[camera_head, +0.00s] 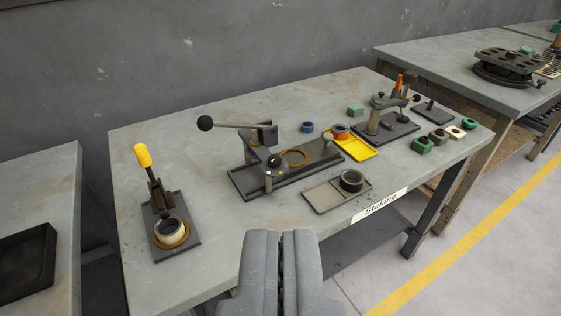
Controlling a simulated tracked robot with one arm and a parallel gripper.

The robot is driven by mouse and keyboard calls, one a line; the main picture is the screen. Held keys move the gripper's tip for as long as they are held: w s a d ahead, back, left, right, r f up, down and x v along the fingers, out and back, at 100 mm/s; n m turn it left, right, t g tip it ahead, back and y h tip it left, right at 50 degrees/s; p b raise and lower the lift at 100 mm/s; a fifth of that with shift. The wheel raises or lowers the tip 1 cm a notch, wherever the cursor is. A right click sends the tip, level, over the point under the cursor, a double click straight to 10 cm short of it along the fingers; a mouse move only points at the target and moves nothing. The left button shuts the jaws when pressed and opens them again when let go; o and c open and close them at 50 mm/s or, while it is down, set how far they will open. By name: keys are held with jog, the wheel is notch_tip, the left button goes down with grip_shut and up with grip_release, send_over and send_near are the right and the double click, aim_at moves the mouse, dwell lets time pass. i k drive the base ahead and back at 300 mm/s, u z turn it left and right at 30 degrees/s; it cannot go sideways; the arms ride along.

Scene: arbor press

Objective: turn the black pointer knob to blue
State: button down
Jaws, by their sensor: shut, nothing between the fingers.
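A small round black knob (274,160) sits on the dark fixture (238,181) in the middle of the bench and may be the pointer knob. Small light and coloured spots show just below it, too small to tell which is blue or where a pointer aims. My gripper (281,234) is at the bottom centre, its two grey fingers shut and empty. It is nearer to me than the knob, in front of the bench's front edge, and apart from the fixture.
The fixture's lever with a black ball (205,124) reaches left above the bench (150,134). A yellow-handled clamp (143,156) stands left. A grey plate (323,197) with a dark ring, a yellow tray (362,152) and a small press (388,113) stand right.

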aim_at(275, 160)
jog(key=u, duration=2.4)
jog(key=k, duration=0.95)
jog(key=z, duration=1.5)
jog(key=i, duration=1)
